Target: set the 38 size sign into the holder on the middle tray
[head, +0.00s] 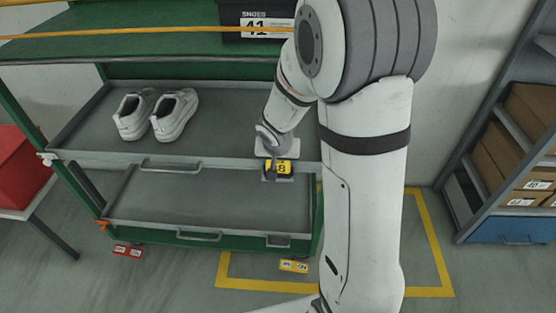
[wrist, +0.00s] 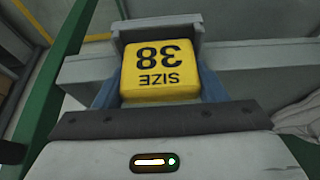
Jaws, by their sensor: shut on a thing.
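The yellow 38 size sign (head: 279,167) is at the front edge of the middle tray (head: 235,118), toward its right end. In the wrist view the sign (wrist: 160,76) appears upside down between the blue fingers of my gripper (wrist: 160,92). My gripper (head: 277,160) is shut on it in the head view. A grey holder (wrist: 156,32) is right against the sign's far side in the wrist view; it also shows around the sign in the head view (head: 277,178). I cannot tell whether the sign is fully seated in it.
White shoes (head: 174,115) stand on the middle tray, left of my gripper. A lower tray (head: 200,198) is below, and a box marked 41 (head: 258,22) is on the green shelf above. A red bin (head: 18,170) is at left; a rack of boxes (head: 520,145) is at right.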

